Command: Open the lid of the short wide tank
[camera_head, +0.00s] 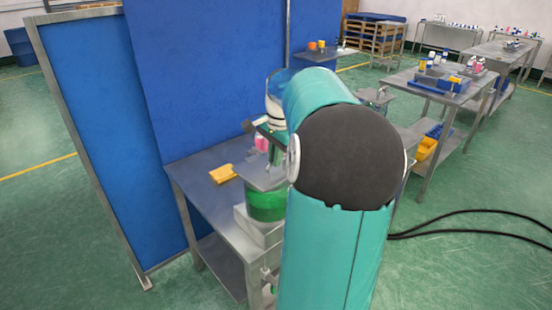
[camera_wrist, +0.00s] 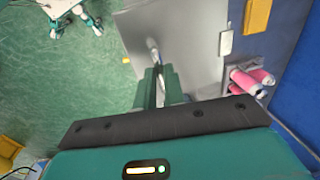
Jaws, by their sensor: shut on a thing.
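The short wide tank (camera_head: 265,205) is a green cylinder at the front end of the metal bench, partly hidden by my arm. A flat grey metal lid (camera_head: 262,178) lies over it. In the wrist view a broad grey plate, seemingly this lid (camera_wrist: 190,45), fills the upper middle. My gripper (camera_wrist: 160,70) points at the plate's left edge and is shut on a small pale metal handle (camera_wrist: 152,50). The fingers partly hide the handle. In the head view my arm hides much of the gripper. I cannot tell whether the lid is raised.
A yellow block (camera_head: 222,173) lies on the bench (camera_head: 200,190) left of the tank. Blue panels (camera_head: 205,70) wall off the back. Black cables (camera_head: 470,225) run across the open green floor at right.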

